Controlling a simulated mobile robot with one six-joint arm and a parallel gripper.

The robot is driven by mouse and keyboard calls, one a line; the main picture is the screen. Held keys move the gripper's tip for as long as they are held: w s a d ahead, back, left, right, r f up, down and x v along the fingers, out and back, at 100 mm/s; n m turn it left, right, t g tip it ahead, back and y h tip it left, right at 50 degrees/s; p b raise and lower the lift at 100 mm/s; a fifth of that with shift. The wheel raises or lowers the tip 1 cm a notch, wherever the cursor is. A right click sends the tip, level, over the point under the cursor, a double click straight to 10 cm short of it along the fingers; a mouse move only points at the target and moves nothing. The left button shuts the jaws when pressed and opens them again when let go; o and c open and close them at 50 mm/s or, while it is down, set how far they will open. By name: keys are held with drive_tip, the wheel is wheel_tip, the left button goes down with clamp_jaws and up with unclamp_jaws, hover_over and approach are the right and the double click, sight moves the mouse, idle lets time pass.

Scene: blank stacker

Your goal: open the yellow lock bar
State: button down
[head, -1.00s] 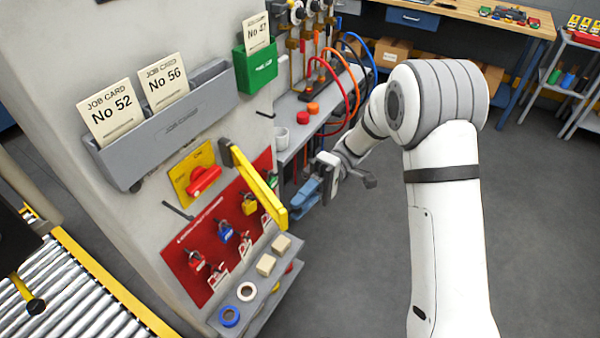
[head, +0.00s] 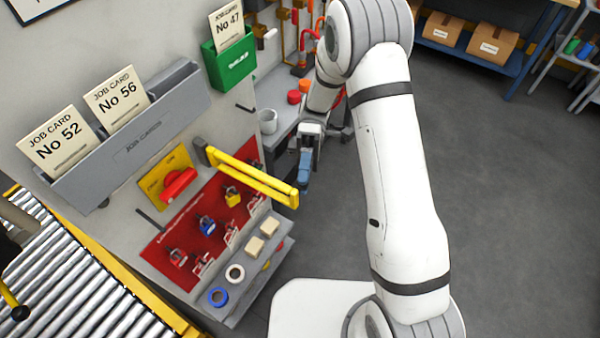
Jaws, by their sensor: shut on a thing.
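The yellow lock bar (head: 250,177) is hinged on a dark bracket on the grey cabinet, left of centre. It stands out across the red padlock board (head: 205,220), and its free end points right and toward me. My gripper (head: 303,183) is at that free end, with its blue fingers pointing down. It is shut on the end of the bar; the exact contact is small and partly hidden.
A grey job-card holder (head: 135,140) and a red switch on a yellow plate (head: 158,172) are on the cabinet. A ledge (head: 240,290) with rings and blocks lies below the bar. A roller conveyor (head: 70,300) is at lower left. Open floor (head: 520,200) lies to the right.

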drive_tip(key=shift+s+f, duration=0.1)
idle(0.3)
drive_tip(key=c, duration=1.2)
unclamp_jaws()
drive_tip(key=shift+c, duration=0.2)
